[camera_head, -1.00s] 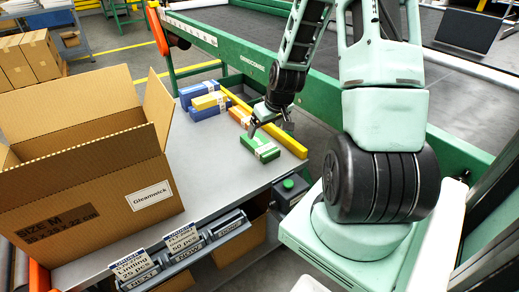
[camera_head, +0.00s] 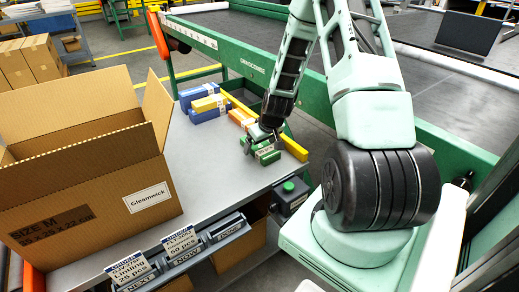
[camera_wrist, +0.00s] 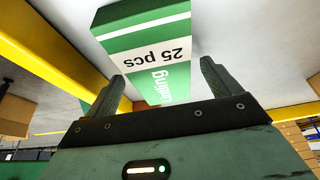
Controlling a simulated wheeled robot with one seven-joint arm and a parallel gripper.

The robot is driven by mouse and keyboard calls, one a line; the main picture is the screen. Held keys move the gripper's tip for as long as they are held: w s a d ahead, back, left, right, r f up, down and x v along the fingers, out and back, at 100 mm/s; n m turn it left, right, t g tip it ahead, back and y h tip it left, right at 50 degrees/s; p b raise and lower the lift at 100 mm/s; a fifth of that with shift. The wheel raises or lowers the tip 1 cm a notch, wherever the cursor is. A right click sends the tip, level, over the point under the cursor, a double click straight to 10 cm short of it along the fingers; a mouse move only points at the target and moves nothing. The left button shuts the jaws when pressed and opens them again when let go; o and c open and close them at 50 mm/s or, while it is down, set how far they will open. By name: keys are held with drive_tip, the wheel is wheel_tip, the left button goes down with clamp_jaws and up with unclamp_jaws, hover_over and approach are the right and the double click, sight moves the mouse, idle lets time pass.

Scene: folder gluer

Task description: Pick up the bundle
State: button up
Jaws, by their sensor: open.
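The green bundle (camera_head: 266,155) with a white band lies on the grey table beside the yellow rail, partly hidden by my gripper (camera_head: 261,143) in the head view. In the wrist view the bundle (camera_wrist: 146,50) shows green ends and a white band reading "25 pcs". My gripper (camera_wrist: 162,73) is open in the wrist view, its fingers spread with the bundle's near part showing between them. I cannot tell whether the fingers touch it or how far above it they are.
The yellow rail (camera_head: 294,147) bounds the right side. Card holders (camera_head: 182,247) line the front edge.

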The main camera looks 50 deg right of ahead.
sight(261, 146)
drive_tip(key=c, duration=1.1)
drive_tip(key=shift+c, duration=0.2)
wheel_tip(261, 146, up, 10)
drive_tip(key=p, duration=0.2)
drive_tip(key=s+a+r+n+y+p, duration=0.1)
drive_tip(key=a+n+p, duration=0.1)
drive_tip(key=a+p, duration=1.1)
drive_tip(key=a, duration=1)
drive_tip(key=shift+s+r+n, duration=0.2)
drive_tip(key=shift+r+n, duration=0.1)
drive_tip(key=shift+r, duration=0.05)
drive_tip(key=shift+a+f, duration=0.1)
drive_tip(key=shift+a, duration=0.05)
